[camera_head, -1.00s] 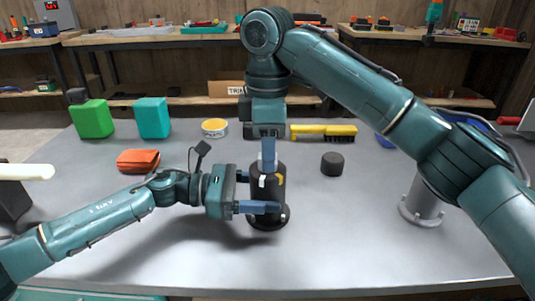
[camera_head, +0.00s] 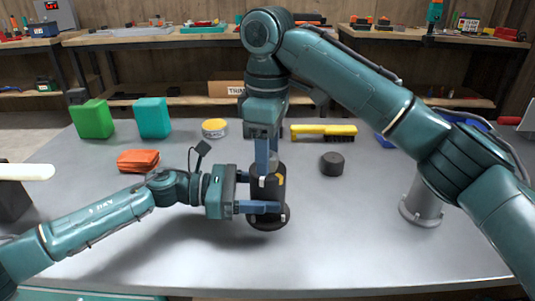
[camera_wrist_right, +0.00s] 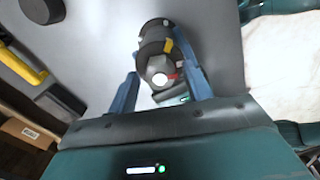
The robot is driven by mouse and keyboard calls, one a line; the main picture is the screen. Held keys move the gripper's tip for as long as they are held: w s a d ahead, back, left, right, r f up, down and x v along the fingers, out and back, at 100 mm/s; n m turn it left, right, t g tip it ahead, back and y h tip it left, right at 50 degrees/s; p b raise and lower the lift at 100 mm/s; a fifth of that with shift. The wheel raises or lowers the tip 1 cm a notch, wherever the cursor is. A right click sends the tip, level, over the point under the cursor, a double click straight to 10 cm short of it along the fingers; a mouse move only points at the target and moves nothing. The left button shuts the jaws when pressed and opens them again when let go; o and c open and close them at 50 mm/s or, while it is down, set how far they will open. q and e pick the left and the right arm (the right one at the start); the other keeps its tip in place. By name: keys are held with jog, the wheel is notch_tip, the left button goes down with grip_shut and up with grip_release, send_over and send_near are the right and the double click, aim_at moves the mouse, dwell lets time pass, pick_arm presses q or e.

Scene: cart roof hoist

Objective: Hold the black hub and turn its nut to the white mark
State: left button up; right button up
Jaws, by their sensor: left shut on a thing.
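The black hub (camera_head: 266,212) stands upright on the grey table, with a wide round base. My left gripper (camera_head: 262,207) comes from the left and is shut on the hub's body. My right gripper (camera_head: 266,168) points down over the hub's top. In the right wrist view its blue fingers (camera_wrist_right: 160,82) are apart, either side of the dark grey nut (camera_wrist_right: 155,66); a gap shows at the left finger. A yellow patch (camera_wrist_right: 168,46), a red patch (camera_wrist_right: 173,77) and a bright white spot (camera_wrist_right: 160,80) show around the nut. In the head view the fingers partly hide the nut.
A black cylinder (camera_head: 332,163) and a yellow brush (camera_head: 324,131) lie right of the hub. The table's front is clear.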

jog(key=shift+o, duration=0.5)
jog(key=shift+r, duration=3)
